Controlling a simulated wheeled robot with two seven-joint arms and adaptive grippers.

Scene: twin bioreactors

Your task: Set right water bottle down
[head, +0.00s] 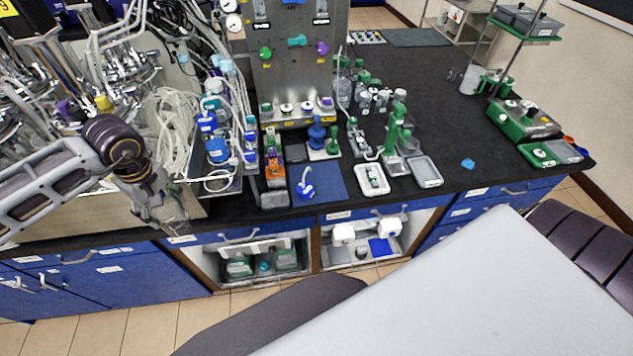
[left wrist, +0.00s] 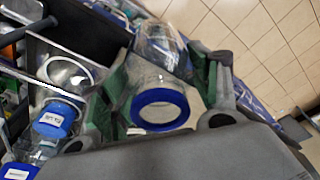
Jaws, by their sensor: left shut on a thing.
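My left gripper (head: 168,208) is at the front edge of the bench, left of the tray of blue-capped bottles, in the head view. In the left wrist view my left gripper (left wrist: 165,68) is shut on a clear bottle (left wrist: 165,50) with a blue ring (left wrist: 160,109) at its near end. The bottle lies between both fingers, over the bench's front edge, with floor behind it. In the head view I cannot make out the held bottle clearly. My right gripper is not in view.
A tray with blue-capped bottles (head: 217,150) and pale tubing (head: 175,125) stands close to the left gripper. A blue mat (head: 325,178) lies right of it. Blue-capped bottles (left wrist: 54,118) also fill the left side of the wrist view. The bench's right part (head: 450,100) is mostly clear.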

